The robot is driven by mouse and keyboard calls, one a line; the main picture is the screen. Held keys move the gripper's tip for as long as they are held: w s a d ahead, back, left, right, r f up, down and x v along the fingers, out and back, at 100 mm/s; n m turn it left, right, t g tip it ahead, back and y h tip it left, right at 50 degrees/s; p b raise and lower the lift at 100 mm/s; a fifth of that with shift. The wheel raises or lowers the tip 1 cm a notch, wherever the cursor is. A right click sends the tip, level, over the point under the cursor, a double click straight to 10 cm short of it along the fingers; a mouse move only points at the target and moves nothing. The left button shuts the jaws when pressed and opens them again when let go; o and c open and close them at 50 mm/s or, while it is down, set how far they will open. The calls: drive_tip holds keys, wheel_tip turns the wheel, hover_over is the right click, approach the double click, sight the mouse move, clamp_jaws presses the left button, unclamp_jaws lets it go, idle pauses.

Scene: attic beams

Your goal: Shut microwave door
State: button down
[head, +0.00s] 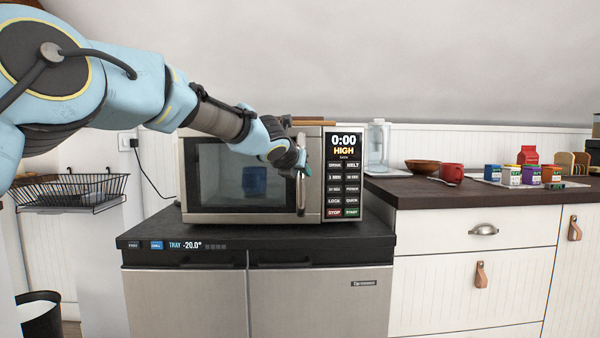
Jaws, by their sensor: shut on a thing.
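The microwave (345,205) stands on a dark counter top above a steel fridge. Its door (218,211) has a dark window and looks flush, or nearly flush, with the control panel. I cannot tell whether it is latched. A bluish shape shows in the window; I cannot tell if it is inside or a reflection. The upright door handle (300,198) is at the door's right side. My gripper (299,170) is at the handle's middle and shut on it. My arm reaches in from the upper left and hides part of the microwave's top left.
A wire basket (70,190) hangs at the left. On the right counter (405,190) stand a water jug (377,148), a wooden bowl (422,167), a red mug (451,173) and several small cartons. The room in front of the microwave is clear.

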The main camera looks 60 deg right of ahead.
drive_tip(key=shift+s+d+f, duration=0.1)
drive_tip(key=shift+s, duration=0.05)
drive_tip(key=c, duration=0.8)
unclamp_jaws()
drive_tip(key=shift+o, duration=0.2)
drive_tip(key=b+v, duration=0.1)
drive_tip(key=v, duration=0.9)
drive_tip(key=shift+a, duration=0.35)
